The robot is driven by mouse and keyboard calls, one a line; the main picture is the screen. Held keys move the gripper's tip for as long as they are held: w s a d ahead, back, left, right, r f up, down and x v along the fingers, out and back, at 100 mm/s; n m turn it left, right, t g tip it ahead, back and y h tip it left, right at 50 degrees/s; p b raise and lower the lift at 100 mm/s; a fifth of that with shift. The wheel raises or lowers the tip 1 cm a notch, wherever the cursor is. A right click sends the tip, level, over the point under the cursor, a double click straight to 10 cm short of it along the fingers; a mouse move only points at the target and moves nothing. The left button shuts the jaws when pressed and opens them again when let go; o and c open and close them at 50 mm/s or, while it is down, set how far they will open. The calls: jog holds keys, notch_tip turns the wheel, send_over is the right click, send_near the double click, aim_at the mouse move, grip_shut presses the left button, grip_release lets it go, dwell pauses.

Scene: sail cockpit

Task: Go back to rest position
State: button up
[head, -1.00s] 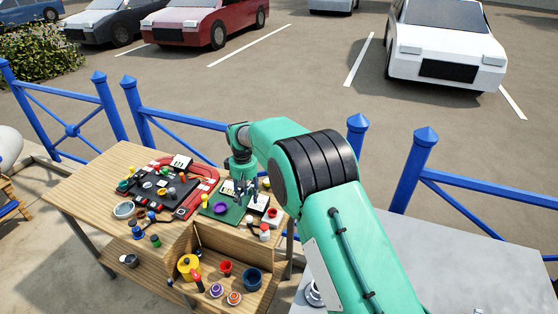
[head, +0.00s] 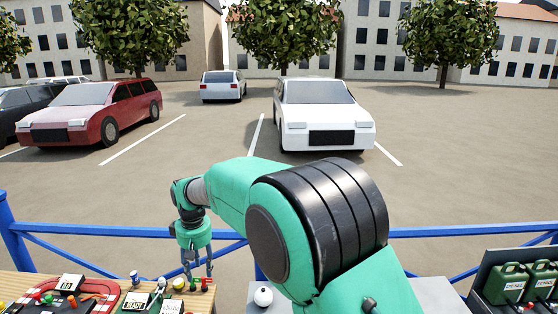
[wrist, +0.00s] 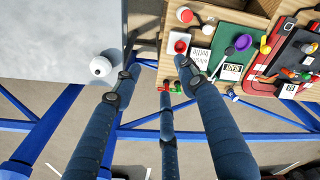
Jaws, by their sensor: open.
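The fingertips show over the gap between the wooden table (wrist: 226,28) and the grey table (wrist: 80,35). The gripper is empty and open. A small red and green item (wrist: 171,88) at the table's edge shows close to the fingers; I cannot tell its distance below them.
A white round item (head: 264,297) stands on the grey table. A blue railing (head: 110,231) runs behind. Green canisters (head: 507,284) stand at the right.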

jog(key=s+d+r+m+t+b, duration=0.15)
jog(key=s+d+r, duration=0.35)
jog(key=d, duration=0.5)
jog(key=s+d+r+m, duration=0.2)
jog(key=s+d+r, duration=0.25)
jog(key=d, duration=0.55)
jog(key=s+d+r+m+t, duration=0.1)
jog(key=s+d+r+m, duration=0.1)
jog(key=s+d+r, duration=0.6)
jog(key=s+d+f+m+t+b, duration=0.1)
jog(key=s+d+f+m, duration=0.1)
jog(key=s+d, duration=0.7)
jog(key=s+d+f+m+t+b, duration=0.1)
jog(key=s+d+f+m, duration=0.1)
jog(key=s+d+f, duration=0.3)
jog(key=s+d, duration=0.4)
jog(key=s, duration=0.2)
jog(key=shift+s+d+m+h, duration=0.2)
jog(key=shift+d+m+h, duration=0.05)
jog(key=shift+m+h, duration=0.1)
